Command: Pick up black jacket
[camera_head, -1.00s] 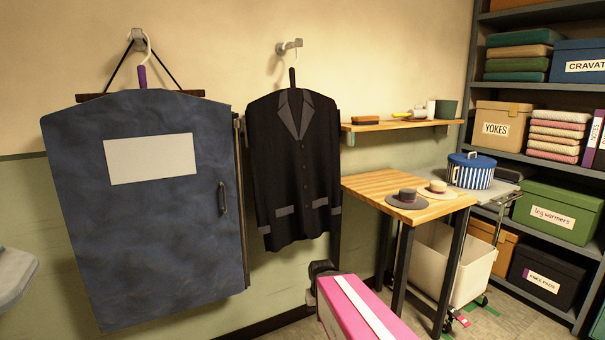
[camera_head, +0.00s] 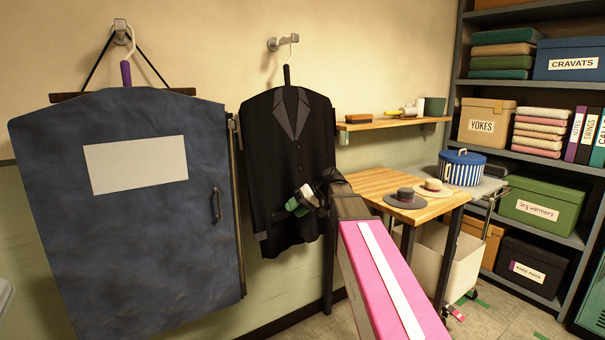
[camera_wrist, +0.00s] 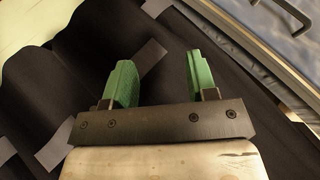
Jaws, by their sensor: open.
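The black jacket (camera_head: 290,160) with grey lapels and grey pocket flaps hangs on a hanger from a wall hook (camera_head: 287,44). My gripper (camera_head: 299,202) is in front of the jacket's lower half and hides part of it. In the wrist view my gripper (camera_wrist: 160,75) has its two green fingers apart with nothing between them. The black cloth of the jacket (camera_wrist: 70,70) fills much of that view behind the fingers, with grey flaps showing. I cannot tell whether the fingers touch the cloth.
A blue garment bag (camera_head: 130,220) hangs close left of the jacket. A wall shelf (camera_head: 390,124) and a wooden table (camera_head: 375,183) with two hats (camera_head: 406,198) stand at the right. Shelving with boxes (camera_head: 485,125) is farther right.

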